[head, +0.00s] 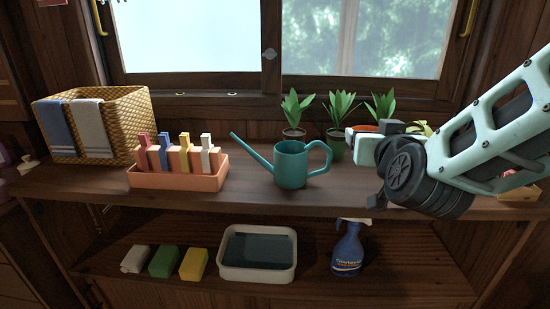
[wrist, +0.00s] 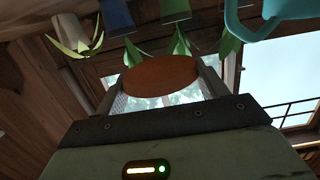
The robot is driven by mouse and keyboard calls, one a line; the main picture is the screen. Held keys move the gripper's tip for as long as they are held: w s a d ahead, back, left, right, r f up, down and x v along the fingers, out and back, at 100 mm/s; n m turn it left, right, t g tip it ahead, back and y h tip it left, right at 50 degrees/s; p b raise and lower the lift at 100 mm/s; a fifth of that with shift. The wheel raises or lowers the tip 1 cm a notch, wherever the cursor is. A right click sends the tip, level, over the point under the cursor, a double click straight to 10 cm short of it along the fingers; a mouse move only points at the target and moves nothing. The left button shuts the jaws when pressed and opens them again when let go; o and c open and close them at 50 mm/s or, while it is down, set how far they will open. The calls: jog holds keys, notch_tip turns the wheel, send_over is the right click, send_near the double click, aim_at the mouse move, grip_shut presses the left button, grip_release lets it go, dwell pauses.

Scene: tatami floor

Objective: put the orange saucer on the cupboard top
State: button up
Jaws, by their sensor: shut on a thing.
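The orange saucer (wrist: 160,76) is held between the two fingers of my gripper (wrist: 160,84) in the wrist view. A sliver of the saucer (head: 366,128) shows in the head view at my gripper (head: 362,132), right of the watering can. My gripper is shut on it and appears raised above the wooden top (head: 90,184), in front of the potted plants. Most of the saucer is hidden in the head view by my gripper. I take this broad wooden surface under the window as the cupboard top.
A teal watering can (head: 291,166) stands mid-top. Left are a pink rack (head: 178,182) with coloured pieces and a wicker basket (head: 115,120). Potted plants (head: 338,144) line the back. Below are sponges (head: 163,262), a white tub (head: 258,274) and a blue spray bottle (head: 347,250). The front strip is clear.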

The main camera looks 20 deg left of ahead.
aim_at(364, 188)
jog(key=shift+w, duration=0.2)
jog(key=shift+f, duration=0.15)
notch_tip(364, 188, down, 10)
jog(key=b, duration=0.3)
jog(key=shift+r, duration=0.2)
jog(key=shift+f, duration=0.15)
jog(key=o, duration=1)
jog(key=shift+c, duration=0.2)
